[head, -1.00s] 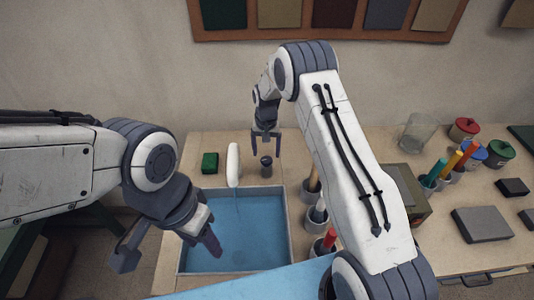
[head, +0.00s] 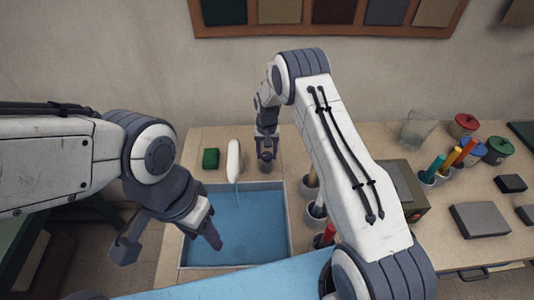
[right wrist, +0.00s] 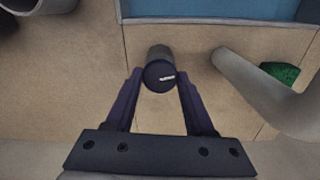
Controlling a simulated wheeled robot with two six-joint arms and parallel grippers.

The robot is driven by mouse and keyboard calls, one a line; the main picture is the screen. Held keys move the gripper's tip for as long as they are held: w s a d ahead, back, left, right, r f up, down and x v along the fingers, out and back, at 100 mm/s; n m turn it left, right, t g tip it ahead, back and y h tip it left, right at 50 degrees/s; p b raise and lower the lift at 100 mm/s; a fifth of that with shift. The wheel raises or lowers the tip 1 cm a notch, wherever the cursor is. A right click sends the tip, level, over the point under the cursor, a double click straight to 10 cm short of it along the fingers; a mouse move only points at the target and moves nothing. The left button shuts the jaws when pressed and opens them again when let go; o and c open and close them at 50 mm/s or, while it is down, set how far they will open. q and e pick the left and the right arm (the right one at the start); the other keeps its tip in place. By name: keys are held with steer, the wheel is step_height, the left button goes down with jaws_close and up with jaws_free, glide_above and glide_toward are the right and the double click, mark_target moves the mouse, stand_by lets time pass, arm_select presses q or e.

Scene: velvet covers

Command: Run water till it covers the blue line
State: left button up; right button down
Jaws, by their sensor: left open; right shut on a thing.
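A basin (head: 289,232) holds blue water (head: 245,225). The blue line does not show; I cannot tell whether it is covered. A white spout (head: 234,160) stands behind the basin, and a thin stream of water falls from it. It also shows in the right wrist view (right wrist: 262,88). My right gripper (head: 266,158) is shut on the dark round knob (right wrist: 160,75) to the right of the spout; the knob has a white mark on top. My left gripper (head: 168,240) is open and empty above the basin's left edge.
A green block (head: 211,158) lies left of the spout. Cups with coloured sticks (head: 428,175) stand right of the basin, near a clear glass jar (head: 418,130) and lidded pots (head: 498,150). Grey blocks (head: 478,220) lie at the far right.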

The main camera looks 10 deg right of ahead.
mark_target(267, 155)
steer(key=shift+f+n+b, duration=0.2)
steer(key=shift+n+b, duration=0.8)
steer(key=shift+r+n+b, duration=0.2)
steer(key=shift+n+b, duration=0.1)
steer(key=shift+n, duration=0.5)
steer(key=shift+c, duration=1.3)
jaws_free()
steer(key=shift+r, duration=0.1)
step_height(267, 155, up, 10)
steer(key=b, duration=0.3)
steer(key=shift+r, duration=0.2)
